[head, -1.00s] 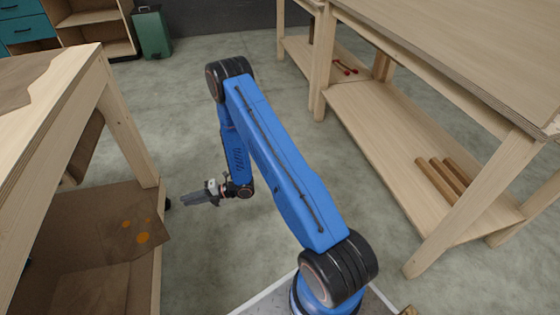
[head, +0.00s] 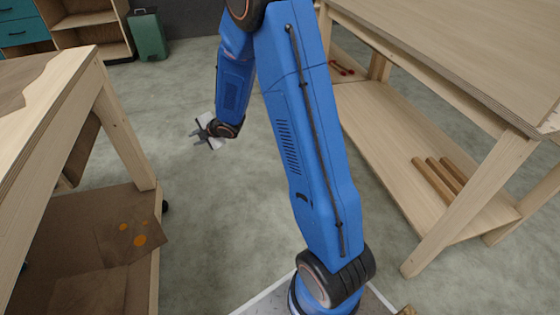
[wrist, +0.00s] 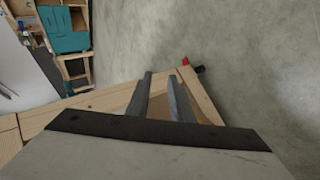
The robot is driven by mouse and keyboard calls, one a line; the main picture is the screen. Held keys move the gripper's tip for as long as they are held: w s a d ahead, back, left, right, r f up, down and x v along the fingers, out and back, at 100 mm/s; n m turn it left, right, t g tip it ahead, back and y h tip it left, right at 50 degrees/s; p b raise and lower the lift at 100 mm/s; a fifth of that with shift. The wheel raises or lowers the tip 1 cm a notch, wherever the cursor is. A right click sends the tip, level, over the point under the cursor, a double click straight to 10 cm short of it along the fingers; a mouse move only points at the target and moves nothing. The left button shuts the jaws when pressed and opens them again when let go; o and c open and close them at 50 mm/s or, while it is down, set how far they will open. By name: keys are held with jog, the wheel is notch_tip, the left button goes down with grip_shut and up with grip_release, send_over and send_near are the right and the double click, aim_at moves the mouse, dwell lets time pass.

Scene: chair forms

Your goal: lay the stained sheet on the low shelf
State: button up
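The stained sheet (head: 115,245) is brown with several orange spots. It lies on the low shelf (head: 60,215) of the left bench, and one corner reaches out past the shelf's front edge. Another low shelf (head: 400,150), of pale wood, runs under the right bench. My gripper (head: 194,136) is over the floor, beyond the left bench's near leg and apart from the sheet. In the wrist view my gripper (wrist: 160,75) has its two grey fingers apart with nothing held between them.
Several wooden rods (head: 440,177) and a red tool (head: 341,68) lie on the right bench's low shelf. The left bench's leg (head: 122,130) stands near my arm. The floor between the benches is clear.

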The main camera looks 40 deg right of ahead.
jog(key=s+d+r+m+h, duration=0.2)
jog(key=s+d+r+m, duration=0.1)
jog(key=r, duration=0.3)
jog(key=s+d+r+m+h, duration=0.1)
jog(key=s+d+r+m, duration=0.2)
jog(key=s+r, duration=0.15)
jog(key=s+d+r+m+g+h, duration=0.1)
jog(key=s+r+m, duration=0.4)
jog(key=s, duration=0.7)
jog(key=s+d+r+m+g+h, duration=0.1)
jog(key=s+r+m, duration=0.4)
jog(key=s, duration=0.7)
jog(key=shift+s+d+r+g, duration=0.4)
jog(key=shift+d+r+g, duration=0.1)
jog(key=shift+d+r, duration=0.25)
jog(key=s+a+m, duration=0.1)
jog(key=s, duration=0.4)
jog(key=s+a+m+g, duration=0.1)
jog(key=s+m, duration=0.1)
jog(key=s, duration=0.3)
jog(key=s+m, duration=0.1)
jog(key=s, duration=0.4)
jog(key=shift+s+a+r+m+g+y, duration=0.2)
jog(key=shift+a+m+g+y, duration=0.1)
jog(key=shift+a+g+y, duration=0.1)
jog(key=shift+c, duration=1.2)
jog(key=shift+s, duration=0.2)
grip_shut()
jog(key=shift+w+a+f, duration=0.1)
